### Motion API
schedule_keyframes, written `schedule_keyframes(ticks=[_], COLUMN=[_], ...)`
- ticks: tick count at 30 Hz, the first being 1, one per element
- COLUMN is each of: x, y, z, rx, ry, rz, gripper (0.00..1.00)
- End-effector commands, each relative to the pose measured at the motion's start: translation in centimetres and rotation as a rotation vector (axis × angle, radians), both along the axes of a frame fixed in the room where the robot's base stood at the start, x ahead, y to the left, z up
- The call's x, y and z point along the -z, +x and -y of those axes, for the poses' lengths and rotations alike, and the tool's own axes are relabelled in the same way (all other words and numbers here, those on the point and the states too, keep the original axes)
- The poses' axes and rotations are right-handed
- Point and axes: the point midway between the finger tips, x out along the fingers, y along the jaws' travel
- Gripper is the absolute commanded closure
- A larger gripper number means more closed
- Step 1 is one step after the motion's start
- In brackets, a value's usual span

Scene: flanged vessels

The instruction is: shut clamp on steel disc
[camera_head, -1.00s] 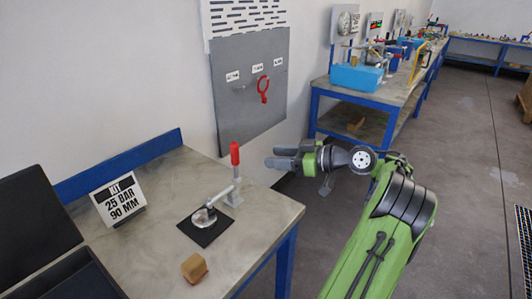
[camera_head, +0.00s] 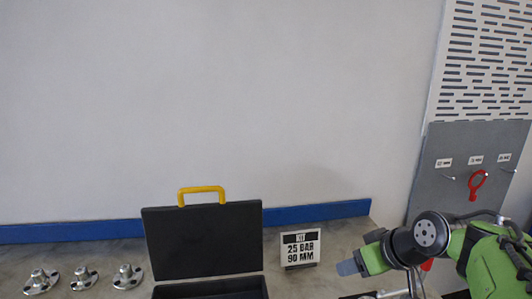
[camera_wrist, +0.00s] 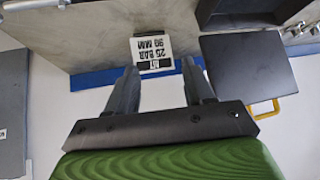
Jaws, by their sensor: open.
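The toggle clamp (camera_head: 416,284) stands on the bench at the lower right of the head view, largely hidden behind my arm. Only a bit of its red handle (camera_head: 427,265) and some metal show; its state cannot be told. The steel disc on its dark pad is mostly cut off at the bottom edge. A metal piece at that view's top left edge may be part of the clamp.
A sign (camera_head: 300,248) reading 25 BAR 90 MM stands left of my gripper. An open black case (camera_head: 204,240) with a yellow handle is further left. Several flanged steel pieces (camera_head: 84,278) lie beyond it.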

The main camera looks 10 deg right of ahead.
Motion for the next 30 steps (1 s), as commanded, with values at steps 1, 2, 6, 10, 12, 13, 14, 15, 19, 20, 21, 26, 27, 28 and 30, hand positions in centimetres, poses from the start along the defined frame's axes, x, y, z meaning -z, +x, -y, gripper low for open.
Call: schedule_keyframes(ticks=[1,2,6,10,12,13,14,15,19,20,21,26,27,28,30], x=[-1.8,-2.3,-3.6,-3.4,-2.9,-2.7,-2.5,-2.4,-2.2,-2.2,-2.2,-2.2,-2.2,-2.2,-2.2], y=[-1.9,-3.3,-11.3,-17.7,-19.6,-20.1,-20.5,-20.8,-20.8,-20.8,-20.8,-20.7,-20.7,-20.7,-20.7], z=[-3.6,-5.2,-9.8,-10.5,-10.2,-10.1,-10.0,-9.9,-9.9,-9.9,-9.9,-9.9,-9.9,-9.9,-9.9], rx=[0.009,0.027,0.134,0.221,0.251,0.259,0.265,0.272,0.277,0.276,0.276,0.274,0.274,0.274,0.273], ry=[-0.043,-0.064,-0.128,-0.128,-0.119,-0.116,-0.114,-0.112,-0.112,-0.113,-0.113,-0.113,-0.113,-0.113,-0.113], rz=[-0.042,-0.067,-0.134,-0.156,-0.163,-0.166,-0.168,-0.17,-0.171,-0.171,-0.171,-0.17,-0.17,-0.17,-0.169], gripper=[0.48,0.48,0.48,0.48,0.48,0.48,0.48,0.48,0.48,0.48,0.48,0.48,0.48,0.48,0.48])
